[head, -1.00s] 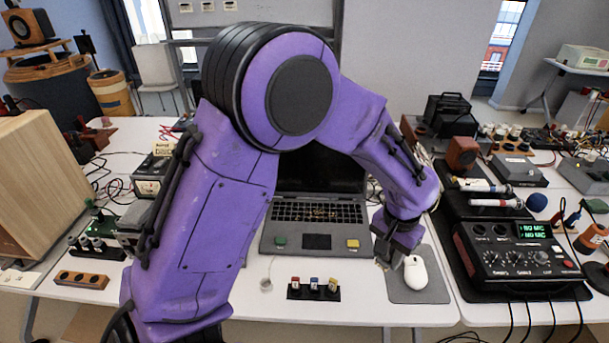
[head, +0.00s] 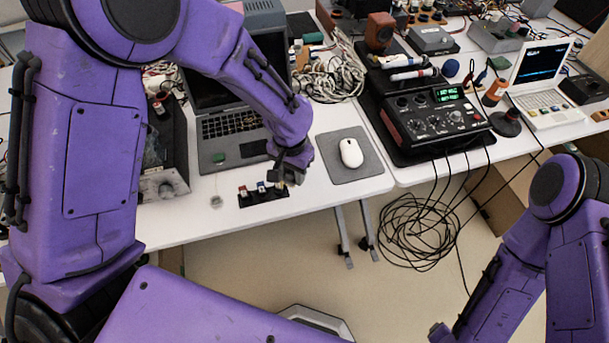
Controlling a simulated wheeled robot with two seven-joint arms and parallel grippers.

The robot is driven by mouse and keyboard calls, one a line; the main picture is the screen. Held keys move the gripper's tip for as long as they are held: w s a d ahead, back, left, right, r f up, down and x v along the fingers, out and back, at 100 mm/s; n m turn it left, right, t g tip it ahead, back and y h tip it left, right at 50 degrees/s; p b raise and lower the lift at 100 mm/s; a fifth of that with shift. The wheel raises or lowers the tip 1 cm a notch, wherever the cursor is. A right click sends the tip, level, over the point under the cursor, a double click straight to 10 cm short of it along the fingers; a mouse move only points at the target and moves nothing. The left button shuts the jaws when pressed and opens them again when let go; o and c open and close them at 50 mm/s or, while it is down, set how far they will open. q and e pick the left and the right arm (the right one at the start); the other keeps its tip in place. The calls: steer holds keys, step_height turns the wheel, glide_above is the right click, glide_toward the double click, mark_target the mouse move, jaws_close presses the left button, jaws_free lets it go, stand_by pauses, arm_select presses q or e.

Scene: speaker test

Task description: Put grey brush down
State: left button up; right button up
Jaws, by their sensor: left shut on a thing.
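My left gripper (head: 289,174) reaches down from the left at the front edge of the table, just right of the laptop. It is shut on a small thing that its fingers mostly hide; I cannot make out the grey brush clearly. Just below it is a small black holder (head: 262,199) with small pieces in it, one red-marked and one blue-marked. The gripper covers part of the holder's right end; I cannot tell whether they touch. My right arm shows at the lower right, but its gripper is not in view.
The laptop (head: 219,160) is left of the gripper. A white mouse (head: 351,153) lies on a grey mat (head: 337,175) to the right. Beyond a gap, a black mixer (head: 437,122) stands on the right table, its cables hanging to the floor. Bare white table (head: 310,203) lies between holder and mat.

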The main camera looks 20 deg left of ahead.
arm_select(q)
glide_above(304, 184)
step_height(304, 184, down, 6)
steer(key=shift+d+f+p, duration=0.1)
steer(key=shift+p, duration=0.2)
step_height(304, 184, down, 2)
steer(key=shift+f+p, duration=0.25)
steer(key=shift+p, duration=0.3)
steer(key=shift+f, duration=0.2)
steer(key=shift+f, duration=0.1)
steer(key=o, duration=0.9)
steer(key=shift+o, duration=0.2)
steer(key=shift+r, duration=0.35)
step_height(304, 184, up, 12)
steer(key=shift+f+b, duration=0.2)
steer(key=shift+b, duration=0.7)
